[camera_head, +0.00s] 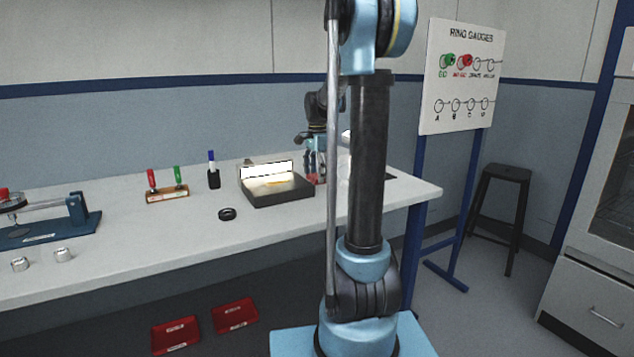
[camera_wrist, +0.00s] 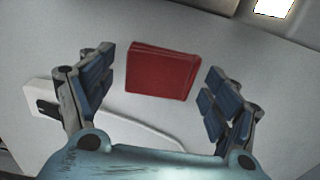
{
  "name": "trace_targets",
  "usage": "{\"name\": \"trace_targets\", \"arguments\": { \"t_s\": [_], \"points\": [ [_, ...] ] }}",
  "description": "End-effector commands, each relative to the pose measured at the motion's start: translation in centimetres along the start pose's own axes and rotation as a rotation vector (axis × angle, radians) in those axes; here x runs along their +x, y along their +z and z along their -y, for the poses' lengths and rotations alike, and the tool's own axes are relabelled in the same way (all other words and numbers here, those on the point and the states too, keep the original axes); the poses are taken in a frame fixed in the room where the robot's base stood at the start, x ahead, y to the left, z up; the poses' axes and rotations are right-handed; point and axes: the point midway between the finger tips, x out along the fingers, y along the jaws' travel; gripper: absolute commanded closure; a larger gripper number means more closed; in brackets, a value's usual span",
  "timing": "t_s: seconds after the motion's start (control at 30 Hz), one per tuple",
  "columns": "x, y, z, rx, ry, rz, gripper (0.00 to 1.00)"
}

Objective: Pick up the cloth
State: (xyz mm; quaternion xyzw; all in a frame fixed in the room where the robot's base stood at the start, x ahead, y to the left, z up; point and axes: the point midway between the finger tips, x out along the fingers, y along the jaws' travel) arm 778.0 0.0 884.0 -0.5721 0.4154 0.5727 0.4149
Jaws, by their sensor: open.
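The cloth (camera_wrist: 162,74) is a red folded square with layered edges, lying flat on the pale bench top in the wrist view. My gripper (camera_wrist: 160,68) is open, with one blue-padded finger to the left of the cloth and one to the right. Bench surface shows between the cloth and each finger in the picture; the height gap cannot be told. In the head view my gripper (camera_head: 316,158) is over the bench beside the black box, partly hidden by my arm.
A black box with a lit panel (camera_head: 278,190) stands left of my gripper. A black ring (camera_head: 227,214), pen holders (camera_head: 167,194) and a blue gauge fixture (camera_head: 50,226) lie farther left. A white device with a cable (camera_wrist: 45,108) is near the left finger.

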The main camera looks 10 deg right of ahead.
Motion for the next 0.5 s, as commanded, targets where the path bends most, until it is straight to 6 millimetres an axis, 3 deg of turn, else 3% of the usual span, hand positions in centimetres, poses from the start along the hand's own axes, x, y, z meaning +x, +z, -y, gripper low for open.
{"name": "trace_targets", "arguments": {
  "t_s": [0.2,0.4,0.5],
  "points": [
    [0.05,-0.03,-0.01,0.0,0.0,0.0,0.18],
    [0.04,-0.15,-0.05,0.002,0.0,0.0,0.62],
    [0.04,-0.16,-0.05,0.002,0.0,0.0,0.62]
  ]
}}
